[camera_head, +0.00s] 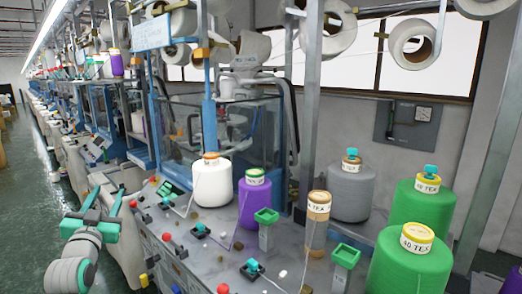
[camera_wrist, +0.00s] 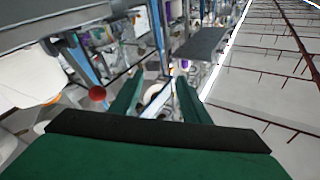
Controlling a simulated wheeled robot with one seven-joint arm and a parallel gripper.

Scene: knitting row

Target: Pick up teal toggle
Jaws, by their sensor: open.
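Several small teal pieces show in the head view, and I cannot tell which one the task means. One teal piece (camera_head: 351,152) is on top of the grey yarn cone, and another teal piece (camera_head: 431,169) is on top of the rear green cone. Teal toggles on dark bases (camera_head: 200,227) (camera_head: 166,200) (camera_head: 252,265) stand on the machine top. My gripper (camera_head: 95,206) is open and empty at the left, out beyond the machine's front edge and apart from all of them. In the wrist view my gripper (camera_wrist: 158,92) shows two spread green fingers; no teal toggle can be made out there.
The grey machine top (camera_head: 225,243) holds a white cone (camera_head: 211,184), a purple cone (camera_head: 254,203), a tan cone (camera_head: 317,222) and green square cups (camera_head: 266,216) (camera_head: 345,257). Red knobs line its front edge. A metal post (camera_head: 309,110) rises behind. The aisle floor (camera_head: 28,190) at left is clear.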

